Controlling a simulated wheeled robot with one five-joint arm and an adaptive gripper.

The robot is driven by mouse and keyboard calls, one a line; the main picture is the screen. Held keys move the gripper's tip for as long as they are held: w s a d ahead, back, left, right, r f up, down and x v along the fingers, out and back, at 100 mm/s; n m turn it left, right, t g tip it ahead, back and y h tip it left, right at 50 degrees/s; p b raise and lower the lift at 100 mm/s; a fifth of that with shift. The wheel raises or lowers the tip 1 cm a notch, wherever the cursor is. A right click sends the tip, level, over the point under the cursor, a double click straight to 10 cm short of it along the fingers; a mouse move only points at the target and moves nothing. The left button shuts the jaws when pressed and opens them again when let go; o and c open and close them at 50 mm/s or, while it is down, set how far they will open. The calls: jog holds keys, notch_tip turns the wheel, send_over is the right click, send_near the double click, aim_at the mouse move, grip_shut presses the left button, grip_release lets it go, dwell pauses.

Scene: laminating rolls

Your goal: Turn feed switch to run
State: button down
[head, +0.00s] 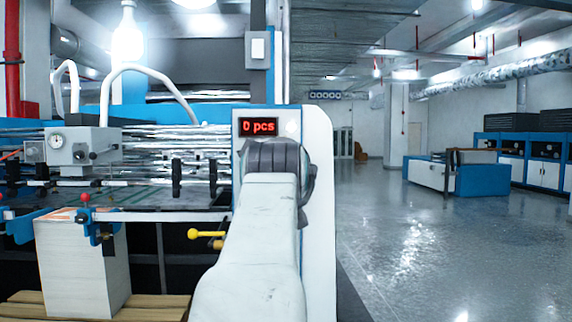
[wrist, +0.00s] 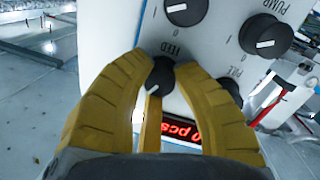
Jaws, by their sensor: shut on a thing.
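The feed switch (wrist: 160,76) is a black round knob on a white panel (wrist: 215,40), with the label FEED upside down beside it in the wrist view. My gripper (wrist: 157,68) has its yellow fingers closed around this knob, with the tips at the panel. In the head view my own arm hides the switch and my gripper. A red display (head: 258,127) on the white panel reads 0 pcs.
Other black knobs sit close by: one above (wrist: 186,10), the PUMP knob (wrist: 266,36) and one partly behind my right finger (wrist: 230,90). A paper stack (head: 80,265) stands on a pallet at left. A yellow-knobbed lever (head: 205,234) juts out. Open floor (head: 440,240) lies right.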

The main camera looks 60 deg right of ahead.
jog(key=c, duration=0.9)
grip_release()
jog(key=shift+w, duration=0.1)
jog(key=shift+c, duration=0.2)
jog(key=f+v, duration=0.1)
jog(key=v, duration=1.1)
jog(key=shift+r, duration=0.4)
jog(key=shift+o, duration=0.3)
